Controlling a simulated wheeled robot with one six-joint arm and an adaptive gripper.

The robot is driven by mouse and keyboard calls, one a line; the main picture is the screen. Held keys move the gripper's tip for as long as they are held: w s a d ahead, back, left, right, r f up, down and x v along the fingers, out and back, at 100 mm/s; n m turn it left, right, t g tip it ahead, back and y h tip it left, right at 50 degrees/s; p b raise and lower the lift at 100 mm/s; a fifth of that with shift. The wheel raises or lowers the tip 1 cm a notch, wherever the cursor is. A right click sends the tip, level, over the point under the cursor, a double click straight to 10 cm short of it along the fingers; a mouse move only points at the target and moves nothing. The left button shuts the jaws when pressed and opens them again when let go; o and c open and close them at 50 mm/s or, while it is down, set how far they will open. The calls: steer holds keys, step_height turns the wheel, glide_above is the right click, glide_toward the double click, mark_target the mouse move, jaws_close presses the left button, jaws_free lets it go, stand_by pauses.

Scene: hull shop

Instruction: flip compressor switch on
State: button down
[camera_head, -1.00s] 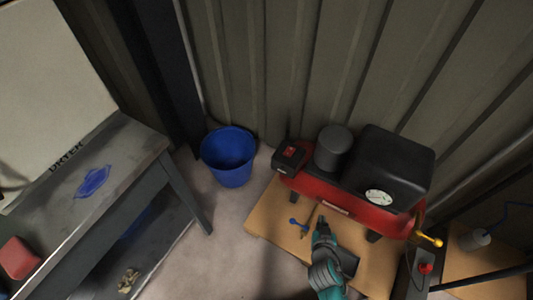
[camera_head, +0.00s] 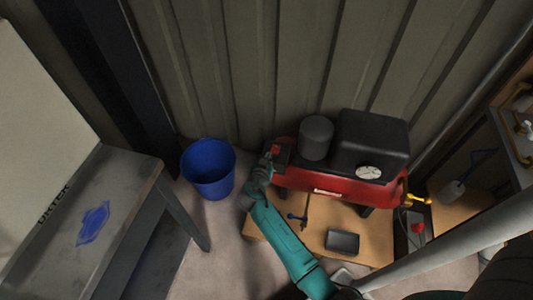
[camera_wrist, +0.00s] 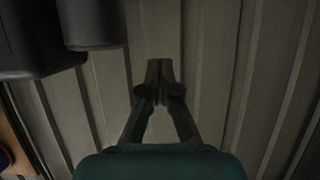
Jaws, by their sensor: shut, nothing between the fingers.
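The compressor (camera_head: 340,188) has a red tank, a grey cylinder and a black motor cover. It stands on a wooden board at the corrugated wall. Its black switch box with a red switch (camera_head: 276,149) is at the tank's left end. My gripper (camera_head: 269,156) is at the left side of this box, close to the red switch and partly covering the box. I cannot tell whether it touches the switch. In the wrist view my gripper (camera_wrist: 159,66) is shut and empty against the wall behind. Black compressor parts (camera_wrist: 95,25) fill its upper left, and the switch is not visible there.
A blue bucket (camera_head: 208,170) stands left of the compressor. A grey bench (camera_head: 130,185) is at the left. A yellow fitting (camera_head: 418,199) juts out at the right.

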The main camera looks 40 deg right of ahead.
stand_by(0.3)
glide_above(273, 152)
steer(key=s, duration=0.2)
steer(key=f, duration=0.3)
steer(key=shift+w+a+f, duration=0.25)
steer(key=shift+a, duration=0.15)
step_height(273, 152, down, 3)
steer(key=shift+w+f, duration=0.1)
steer(key=shift+f, duration=0.5)
steer(key=shift+f, duration=0.1)
steer(key=shift+a+f, duration=0.1)
steer(key=shift+f, duration=0.2)
steer(key=shift+r, duration=0.2)
steer(key=shift+r, duration=0.65)
